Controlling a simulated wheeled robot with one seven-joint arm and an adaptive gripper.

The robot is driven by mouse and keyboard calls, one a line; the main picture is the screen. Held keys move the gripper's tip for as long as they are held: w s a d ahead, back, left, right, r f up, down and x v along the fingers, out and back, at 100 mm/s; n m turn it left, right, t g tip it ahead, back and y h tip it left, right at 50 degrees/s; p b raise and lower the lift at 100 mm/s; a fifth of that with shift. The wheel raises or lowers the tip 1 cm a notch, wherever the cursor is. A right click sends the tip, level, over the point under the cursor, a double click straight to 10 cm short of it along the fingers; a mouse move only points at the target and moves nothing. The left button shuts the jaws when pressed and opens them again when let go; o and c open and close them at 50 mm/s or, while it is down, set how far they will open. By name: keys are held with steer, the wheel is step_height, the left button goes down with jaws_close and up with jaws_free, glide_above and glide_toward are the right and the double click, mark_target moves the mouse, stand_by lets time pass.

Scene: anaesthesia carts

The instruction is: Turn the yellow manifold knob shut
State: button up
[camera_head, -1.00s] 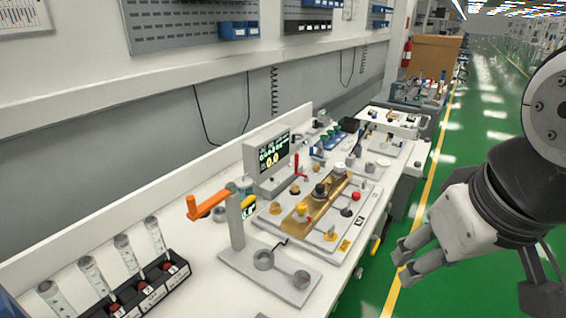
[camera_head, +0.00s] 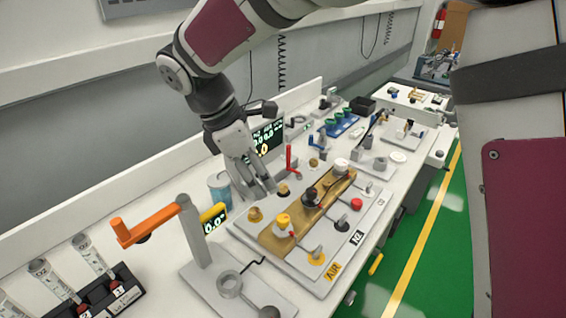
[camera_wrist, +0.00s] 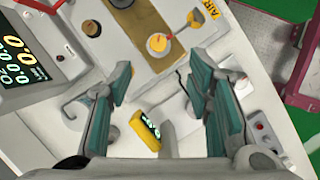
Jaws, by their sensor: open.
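The yellow manifold knob (camera_head: 284,224) stands at the near end of the brass strip (camera_head: 272,242) on the pale panel (camera_head: 330,275). In the wrist view it is the round yellow-topped knob (camera_wrist: 159,43) just beyond my fingertips, between their lines. My gripper (camera_head: 262,184) hangs over the panel's wall-side edge, up and left of the knob in the head view. Its fingers are spread with nothing between them in the wrist view (camera_wrist: 160,70). The gripper and the knob are apart. The yellow AIR label (camera_head: 333,271) lies near the knob, beside a small lever on a yellow disc (camera_head: 316,258).
A dark display (camera_head: 268,138) stands behind my gripper. A yellow gauge (camera_head: 213,218) and a stand with an orange handle (camera_head: 148,226) are at the left.

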mark_target(282, 218)
steer(key=shift+n, duration=0.3)
steer(key=x, duration=0.9)
steer(key=a+x, duration=0.1)
steer(key=x, duration=0.4)
steer(key=shift+a+f, duration=0.1)
steer(key=shift+f, duration=0.2)
jaws_close()
